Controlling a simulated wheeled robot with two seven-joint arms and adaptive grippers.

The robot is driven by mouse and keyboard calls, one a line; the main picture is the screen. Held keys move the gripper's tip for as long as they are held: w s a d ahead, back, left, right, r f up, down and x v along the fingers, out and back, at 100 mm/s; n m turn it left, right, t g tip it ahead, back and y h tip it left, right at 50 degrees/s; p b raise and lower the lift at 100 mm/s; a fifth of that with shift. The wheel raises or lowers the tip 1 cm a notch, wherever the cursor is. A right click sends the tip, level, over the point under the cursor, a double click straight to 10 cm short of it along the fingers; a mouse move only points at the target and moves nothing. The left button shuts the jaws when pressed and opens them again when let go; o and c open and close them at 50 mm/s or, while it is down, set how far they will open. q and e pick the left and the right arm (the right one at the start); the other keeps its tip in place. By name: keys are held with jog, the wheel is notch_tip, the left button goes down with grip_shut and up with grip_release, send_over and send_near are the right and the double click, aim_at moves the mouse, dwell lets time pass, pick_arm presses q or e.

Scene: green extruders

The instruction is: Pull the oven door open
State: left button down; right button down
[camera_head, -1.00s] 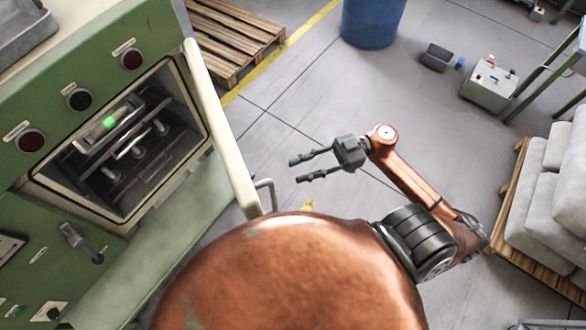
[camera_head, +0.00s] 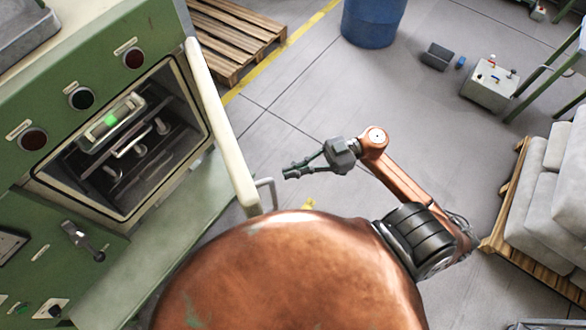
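The oven (camera_head: 90,84) is a green machine at the left with a lit, open cavity (camera_head: 130,140). Its pale door (camera_head: 222,125) stands swung out to the right of the cavity, seen nearly edge-on. A metal handle (camera_head: 266,192) sticks out from the door's outer face near its free end. My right gripper (camera_head: 287,173) is to the right of the handle, apart from it and empty. Its fingers are brought together. My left gripper is not in view.
A wooden pallet (camera_head: 232,38) and a blue barrel (camera_head: 371,20) stand at the back. A grey box (camera_head: 489,88) and a pallet of sacks (camera_head: 548,190) are at the right.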

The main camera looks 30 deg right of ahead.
jog(key=c, duration=2.6)
grip_release()
jog(key=o, duration=0.6)
jog(key=shift+o, duration=0.2)
jog(key=shift+d, duration=0.1)
jog(key=s+d, duration=0.2)
jog(key=d, duration=0.9)
jog(key=shift+d, duration=0.35)
